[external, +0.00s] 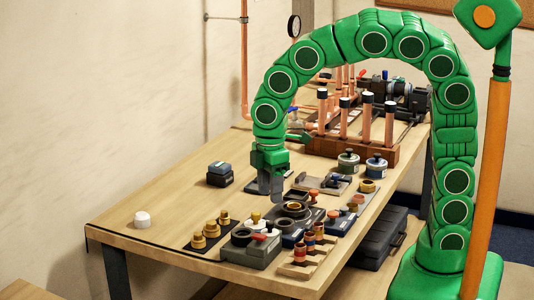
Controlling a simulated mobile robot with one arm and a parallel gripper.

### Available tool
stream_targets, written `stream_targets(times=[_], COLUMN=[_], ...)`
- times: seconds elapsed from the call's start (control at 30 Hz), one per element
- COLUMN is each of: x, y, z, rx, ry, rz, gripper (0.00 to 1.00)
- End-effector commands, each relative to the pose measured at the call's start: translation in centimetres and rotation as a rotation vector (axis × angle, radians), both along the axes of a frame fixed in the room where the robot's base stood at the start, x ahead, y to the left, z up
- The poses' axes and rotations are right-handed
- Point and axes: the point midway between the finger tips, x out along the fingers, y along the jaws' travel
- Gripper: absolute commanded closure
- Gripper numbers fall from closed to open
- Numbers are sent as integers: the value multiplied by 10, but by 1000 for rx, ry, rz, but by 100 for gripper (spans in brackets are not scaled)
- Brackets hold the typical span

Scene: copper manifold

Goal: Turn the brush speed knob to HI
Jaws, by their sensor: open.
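My gripper (271,192) is open and points down over the middle of the workbench, with nothing visible between its fingers. It hangs just behind a group of small fixtures. A grey box (252,252) at the bench's front has a dark round part (241,236) and a red piece (260,237) on top. A dark unit with a round ring (295,209) sits just in front of and right of my gripper. I cannot tell which of these, if any, carries the brush speed knob. No HI label is readable at this size.
The wooden workbench (165,190) is clear at left apart from a white cap (142,219) and dark stacked boxes (220,174). Brass fittings (211,229) and a wooden rack (305,256) stand at the front. Upright copper pipes (366,122) rise behind, near two round tins (376,165).

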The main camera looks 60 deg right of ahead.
Motion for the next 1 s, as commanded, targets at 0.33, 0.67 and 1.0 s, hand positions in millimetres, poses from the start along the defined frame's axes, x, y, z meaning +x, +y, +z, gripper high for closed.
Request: stream_targets(times=[0.33,0.67,1.0], x=[0,0,1], y=[1,1,1], z=[-24,-69,-78], rx=[-1,-1,0], ry=[-1,3,-1], rz=[4,3,2], gripper=[53,53,53])
